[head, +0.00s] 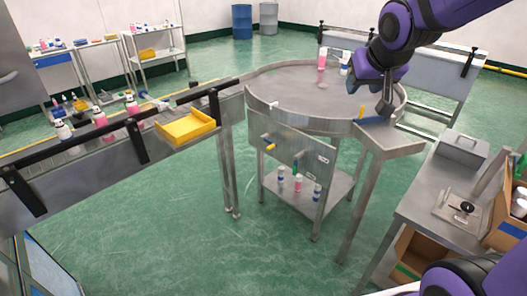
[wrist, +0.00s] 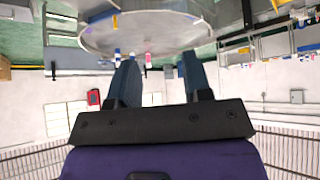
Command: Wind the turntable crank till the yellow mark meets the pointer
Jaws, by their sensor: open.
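The turntable (head: 300,92) is a round, rimmed steel table in the middle of the head view; it appears upside down in the wrist view (wrist: 150,35). A small yellow mark (head: 361,112) shows at its near right rim. A small white piece (head: 274,104) at the near left rim may be the pointer; I cannot tell for sure. What looks like the crank, with a yellow knob (head: 270,147), is on the steel front panel (head: 300,155). My gripper (head: 370,98) is open and empty over the turntable's right side, well away from the knob. Its parted fingers show in the wrist view (wrist: 158,72).
A pink bottle (head: 322,60) and a white one stand on the turntable's far side. A conveyor with bottles and a yellow tray (head: 186,127) is at left. A bench (head: 425,205) with a metal box and cartons is at right. Green floor is clear in front.

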